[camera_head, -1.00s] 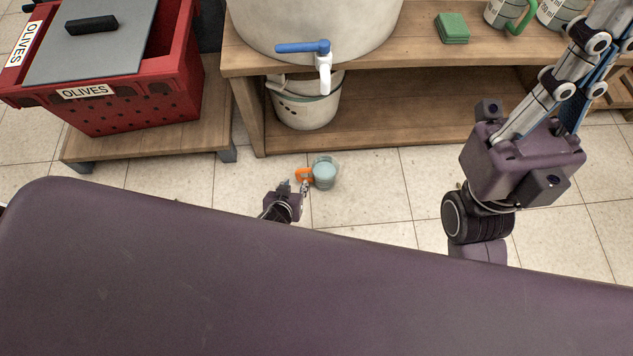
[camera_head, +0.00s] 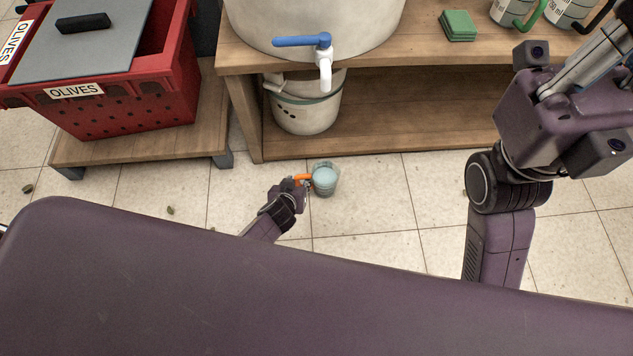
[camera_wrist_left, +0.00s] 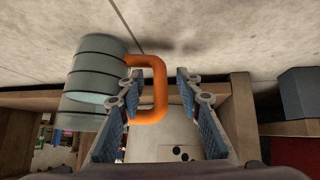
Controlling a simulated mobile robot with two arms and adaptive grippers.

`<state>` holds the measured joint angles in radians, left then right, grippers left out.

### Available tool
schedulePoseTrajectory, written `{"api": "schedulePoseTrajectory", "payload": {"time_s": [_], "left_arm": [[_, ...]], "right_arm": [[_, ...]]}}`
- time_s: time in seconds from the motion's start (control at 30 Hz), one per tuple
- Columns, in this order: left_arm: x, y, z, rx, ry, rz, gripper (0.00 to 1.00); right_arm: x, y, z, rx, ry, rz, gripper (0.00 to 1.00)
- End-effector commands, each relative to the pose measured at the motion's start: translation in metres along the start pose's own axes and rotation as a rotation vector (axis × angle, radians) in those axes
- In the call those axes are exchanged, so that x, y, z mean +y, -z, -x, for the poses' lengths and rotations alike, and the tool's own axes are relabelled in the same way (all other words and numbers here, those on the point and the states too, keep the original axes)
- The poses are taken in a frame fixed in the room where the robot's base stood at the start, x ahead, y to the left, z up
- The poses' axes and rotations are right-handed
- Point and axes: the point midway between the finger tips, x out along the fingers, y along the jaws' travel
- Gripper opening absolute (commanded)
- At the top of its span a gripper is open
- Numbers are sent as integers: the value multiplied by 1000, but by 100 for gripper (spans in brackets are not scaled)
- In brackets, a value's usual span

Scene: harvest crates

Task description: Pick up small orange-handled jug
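The small orange-handled jug (camera_head: 326,181) is a see-through, pale teal vessel that appears to stand on the floor tiles in front of the wooden shelf. Its orange handle points left, towards my left gripper (camera_head: 302,182). In the left wrist view the jug body (camera_wrist_left: 92,75) is at the left, and the orange handle (camera_wrist_left: 160,92) comes in between the two fingers of my left gripper (camera_wrist_left: 158,80). These fingers are apart, with a gap beside the handle.
The wooden shelf (camera_head: 400,135) stands just behind the jug, with a white bucket (camera_head: 305,108) on its lower board. Above hangs a white tap with a blue lever (camera_head: 300,41). A red olives crate (camera_head: 150,105) is at left. Floor right of the jug is clear.

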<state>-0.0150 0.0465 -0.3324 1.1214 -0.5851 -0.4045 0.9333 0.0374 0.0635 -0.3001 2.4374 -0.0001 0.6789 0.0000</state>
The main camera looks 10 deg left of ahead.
Motion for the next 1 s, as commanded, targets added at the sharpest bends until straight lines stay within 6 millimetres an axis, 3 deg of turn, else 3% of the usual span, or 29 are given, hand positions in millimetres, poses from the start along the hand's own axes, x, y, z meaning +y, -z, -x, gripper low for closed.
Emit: {"api": "schedulePoseTrajectory", "payload": {"time_s": [0.07, 0.37, 1.0], "left_arm": [[0, 0, 0, 0, 0, 0, 32], [0, 0, 0, 0, 0, 0, 0], [1, 4, 3, 3, -2, 2, 0]], "right_arm": [[0, 0, 0, -1, 0, 0, 0], [0, 0, 0, 0, 0, 0, 0], [0, 1, -3, 2, 0, -1, 0]]}}
